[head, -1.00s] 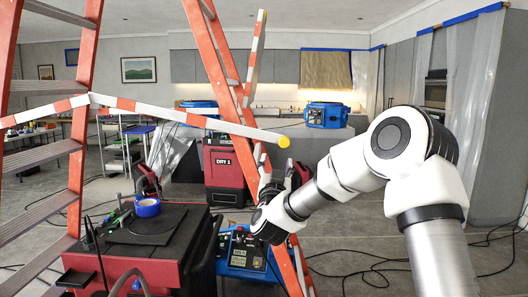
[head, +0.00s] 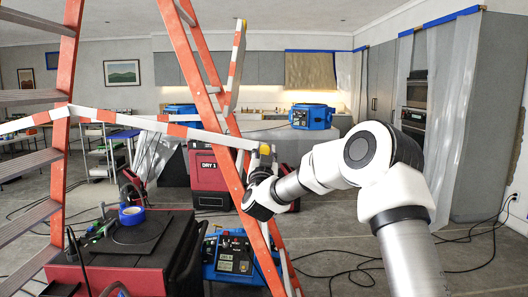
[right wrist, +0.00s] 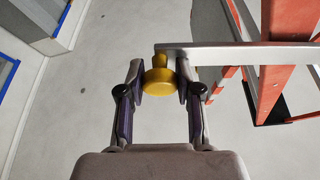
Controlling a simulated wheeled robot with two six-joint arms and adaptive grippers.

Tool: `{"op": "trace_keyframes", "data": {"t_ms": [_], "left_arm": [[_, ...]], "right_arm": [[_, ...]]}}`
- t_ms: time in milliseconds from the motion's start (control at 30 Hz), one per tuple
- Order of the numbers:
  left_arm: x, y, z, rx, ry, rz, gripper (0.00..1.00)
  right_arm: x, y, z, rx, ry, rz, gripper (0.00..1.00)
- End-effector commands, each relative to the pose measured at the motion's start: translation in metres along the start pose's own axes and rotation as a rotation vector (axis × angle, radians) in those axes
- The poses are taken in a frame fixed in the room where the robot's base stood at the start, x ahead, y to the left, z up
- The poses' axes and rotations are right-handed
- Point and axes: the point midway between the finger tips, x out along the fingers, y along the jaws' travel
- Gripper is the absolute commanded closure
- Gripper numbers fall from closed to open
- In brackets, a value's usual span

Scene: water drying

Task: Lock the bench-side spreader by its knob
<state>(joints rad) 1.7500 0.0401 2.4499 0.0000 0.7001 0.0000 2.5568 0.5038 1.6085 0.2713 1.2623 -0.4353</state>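The spreader is a white and orange striped bar (head: 185,131) that runs across the orange stepladder (head: 214,100), from its left rail past its right rail. The yellow knob (head: 262,149) is at the bar's right end. In the right wrist view the round yellow knob (right wrist: 159,81) sits between the two finger pads of my right gripper (right wrist: 160,83), with only slim gaps beside it. That gripper, seen in the head view (head: 264,160), is open around the knob from below. The grey bar (right wrist: 225,54) runs right from the knob. My left gripper is out of view.
A second striped bar (head: 236,65) stands steeply beside the ladder's right rail. A red cart (head: 130,262) with blue tape (head: 131,215) is at front left. Cables lie on the floor at right.

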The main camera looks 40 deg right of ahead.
Motion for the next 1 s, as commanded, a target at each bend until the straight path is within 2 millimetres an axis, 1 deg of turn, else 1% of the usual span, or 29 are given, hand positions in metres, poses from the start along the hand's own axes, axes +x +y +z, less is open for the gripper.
{"op": "trace_keyframes", "data": {"t_ms": [200, 267, 400, 467, 567, 767, 800, 833, 1000], "left_arm": [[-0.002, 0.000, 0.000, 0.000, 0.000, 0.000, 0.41], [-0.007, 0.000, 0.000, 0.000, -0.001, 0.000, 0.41], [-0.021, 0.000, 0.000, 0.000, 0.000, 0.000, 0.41], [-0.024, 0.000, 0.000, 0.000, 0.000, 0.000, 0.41], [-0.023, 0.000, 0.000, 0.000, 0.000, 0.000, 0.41], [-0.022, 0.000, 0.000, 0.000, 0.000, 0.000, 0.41], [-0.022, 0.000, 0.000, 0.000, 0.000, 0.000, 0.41], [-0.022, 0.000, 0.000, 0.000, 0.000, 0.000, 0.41], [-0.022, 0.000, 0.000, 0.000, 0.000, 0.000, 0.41]], "right_arm": [[0.001, -0.001, -0.003, -0.007, 0.002, -0.006, 1.00], [0.004, -0.002, -0.010, -0.033, 0.002, -0.017, 1.00], [0.013, -0.005, -0.032, -0.152, 0.001, -0.067, 1.00], [0.015, -0.007, -0.037, -0.192, 0.002, -0.083, 1.00], [0.015, -0.007, -0.038, -0.218, 0.003, -0.093, 1.00], [0.015, -0.007, -0.039, -0.216, 0.008, -0.092, 1.00], [0.015, -0.007, -0.039, -0.216, 0.008, -0.092, 0.52], [0.015, -0.007, -0.039, -0.215, 0.008, -0.092, 0.42], [0.015, -0.007, -0.037, -0.215, 0.005, -0.092, 0.41]]}}
